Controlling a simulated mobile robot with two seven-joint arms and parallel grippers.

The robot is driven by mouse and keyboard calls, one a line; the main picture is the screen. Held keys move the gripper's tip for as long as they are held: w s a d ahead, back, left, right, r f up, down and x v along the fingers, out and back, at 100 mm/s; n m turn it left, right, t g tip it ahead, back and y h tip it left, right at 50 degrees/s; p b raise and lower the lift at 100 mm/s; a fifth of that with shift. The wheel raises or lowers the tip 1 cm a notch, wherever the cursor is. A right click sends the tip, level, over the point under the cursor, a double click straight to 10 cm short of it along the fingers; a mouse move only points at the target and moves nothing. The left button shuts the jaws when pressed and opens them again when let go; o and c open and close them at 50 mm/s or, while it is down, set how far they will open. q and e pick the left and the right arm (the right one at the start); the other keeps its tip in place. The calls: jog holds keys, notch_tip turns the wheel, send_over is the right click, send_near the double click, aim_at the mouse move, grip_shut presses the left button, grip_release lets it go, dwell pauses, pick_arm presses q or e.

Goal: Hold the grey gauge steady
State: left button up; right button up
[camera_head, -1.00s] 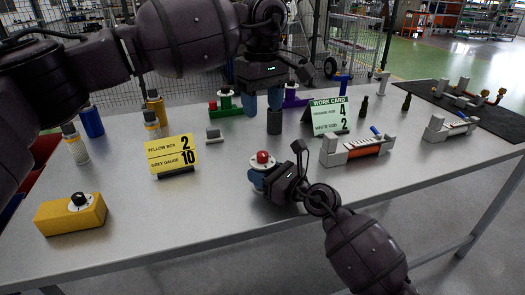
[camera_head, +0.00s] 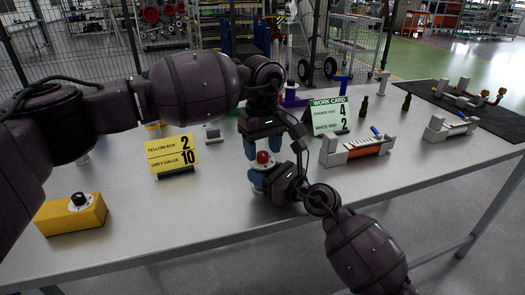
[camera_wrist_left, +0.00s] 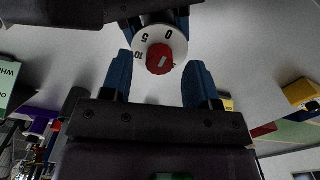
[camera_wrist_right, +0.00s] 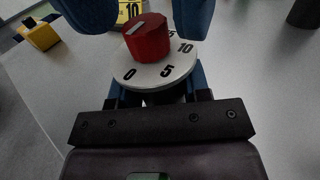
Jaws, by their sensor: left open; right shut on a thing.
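The gauge (camera_head: 262,167) has a white dial marked 0, 5 and 10 and a red knob (camera_head: 263,157) with a pale mark on top. Its body is mostly hidden by the fingers. My right gripper (camera_head: 259,180) is shut on the gauge, just below the dial, near the table's front edge. The dial also shows in the right wrist view (camera_wrist_right: 157,74). My left gripper (camera_head: 264,149) is open above the gauge, with its blue fingers on either side of the red knob, apart from it. The knob lies between these fingers in the left wrist view (camera_wrist_left: 160,60).
A yellow card (camera_head: 172,153) reads yellow box 2, grey gauge 10. A yellow box (camera_head: 70,216) with a dial stands at the left.

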pick_arm(q)
jog(key=shift+f, duration=0.6)
jog(key=c, duration=0.9)
jog(key=shift+c, duration=0.2)
